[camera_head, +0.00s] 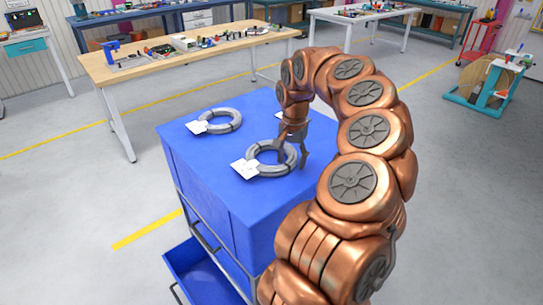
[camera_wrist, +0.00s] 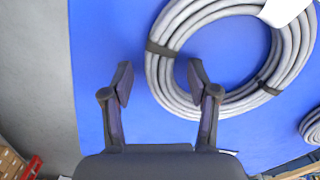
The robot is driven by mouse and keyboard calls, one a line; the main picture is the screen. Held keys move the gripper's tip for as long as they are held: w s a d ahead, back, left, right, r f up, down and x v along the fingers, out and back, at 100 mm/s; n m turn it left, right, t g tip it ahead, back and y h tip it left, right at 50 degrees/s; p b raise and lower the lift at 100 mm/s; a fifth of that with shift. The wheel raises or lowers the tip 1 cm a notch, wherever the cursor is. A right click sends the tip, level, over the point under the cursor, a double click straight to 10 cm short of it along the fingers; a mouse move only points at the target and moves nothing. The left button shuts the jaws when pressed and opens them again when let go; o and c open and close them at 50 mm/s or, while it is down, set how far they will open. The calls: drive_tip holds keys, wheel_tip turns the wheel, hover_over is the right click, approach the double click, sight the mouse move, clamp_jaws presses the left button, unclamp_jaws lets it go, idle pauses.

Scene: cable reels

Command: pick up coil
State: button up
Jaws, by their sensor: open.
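A grey cable coil (camera_head: 262,170) with a white tag (camera_head: 244,168) lies flat on the blue cart top (camera_head: 240,190). My gripper (camera_head: 292,150) is open and empty over the coil's right side, pointing down. In the wrist view, the coil (camera_wrist: 165,75) shows dark bands and a white tag. Its near rim runs between my open fingers (camera_wrist: 160,77); the right finger overlaps the rim and the left finger is over bare blue surface. Whether the fingers reach down beside the rim, I cannot tell.
A second tagged coil (camera_head: 222,127) lies farther back on the cart. A white tag (camera_head: 279,120) behind my arm hints at another. A cart drawer (camera_head: 190,268) is open at the lower left. A wooden workbench (camera_head: 160,62) with tools stands behind.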

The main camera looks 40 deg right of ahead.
drive_tip(key=shift+c, duration=0.5)
clamp_jaws()
